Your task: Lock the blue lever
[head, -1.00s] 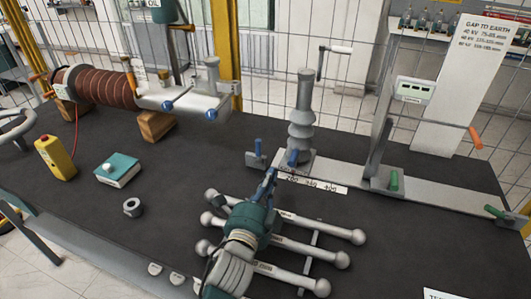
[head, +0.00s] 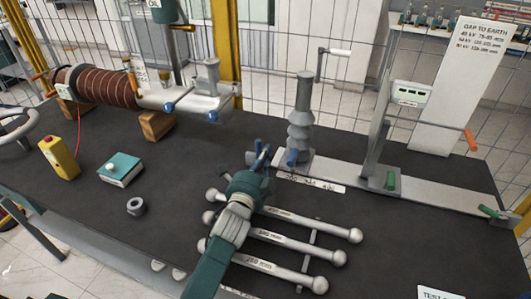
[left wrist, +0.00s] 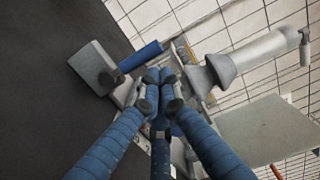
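A blue lever (head: 257,146) stands on a small grey block left of the grey ribbed insulator (head: 302,120). In the left wrist view the lever (left wrist: 141,56) is a blue handle pointing up and right from a dark pivot. A second blue lever (head: 292,158) is at the insulator's foot. My left gripper (head: 264,160) is in front of the first lever, its blue fingers partly covering the block. In the left wrist view its fingertips (left wrist: 160,77) come together just below and right of the handle, apart from it, with nothing visible between them. My right gripper is out of view.
Several ball-ended metal rods (head: 300,240) lie under and right of my left arm. A long grey rail (head: 430,195) with green handles runs right. A teal box (head: 120,169), a nut (head: 136,206) and a yellow control box (head: 58,157) are left. The dark tabletop between is clear.

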